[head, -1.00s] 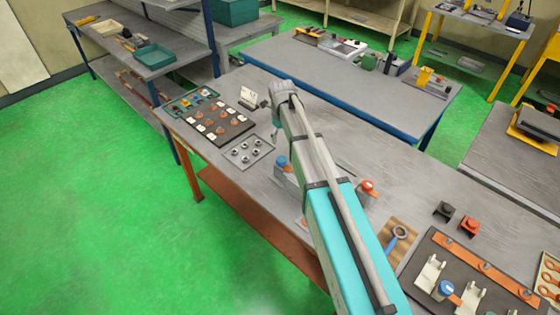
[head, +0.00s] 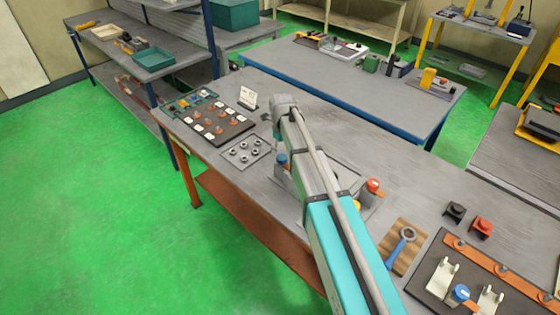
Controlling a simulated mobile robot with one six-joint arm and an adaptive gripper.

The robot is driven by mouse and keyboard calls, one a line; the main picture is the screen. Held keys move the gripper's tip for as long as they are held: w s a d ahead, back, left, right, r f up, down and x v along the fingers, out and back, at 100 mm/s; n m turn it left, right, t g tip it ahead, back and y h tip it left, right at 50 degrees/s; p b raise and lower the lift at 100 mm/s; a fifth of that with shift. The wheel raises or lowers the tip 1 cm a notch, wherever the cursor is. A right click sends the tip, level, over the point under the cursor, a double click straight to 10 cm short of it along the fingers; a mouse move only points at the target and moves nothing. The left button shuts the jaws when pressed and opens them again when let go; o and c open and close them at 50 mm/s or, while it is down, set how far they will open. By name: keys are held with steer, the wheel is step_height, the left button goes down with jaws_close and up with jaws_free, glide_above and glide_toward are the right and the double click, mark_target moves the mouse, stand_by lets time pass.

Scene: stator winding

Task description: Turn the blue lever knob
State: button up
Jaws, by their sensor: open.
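A blue knob (head: 282,160) stands on a small grey block (head: 284,174) on the near bench, just left of my arm. Another blue knob (head: 460,292) sits on a dark fixture plate at the lower right; I cannot tell which one is the lever knob. My arm reaches across the bench, and my gripper (head: 279,144) hangs from its far end, open.
A red knob (head: 374,185) stands right of my arm. A blue-handled ring tool (head: 401,246) lies on a wooden board. Black (head: 456,210) and red (head: 481,226) blocks stand further right. A grey plate with round parts (head: 246,152) and a dark tray (head: 217,126) lie left.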

mark_target(282, 157)
steer(key=shift+f+b, duration=1.7)
steer(key=shift+f, duration=0.3)
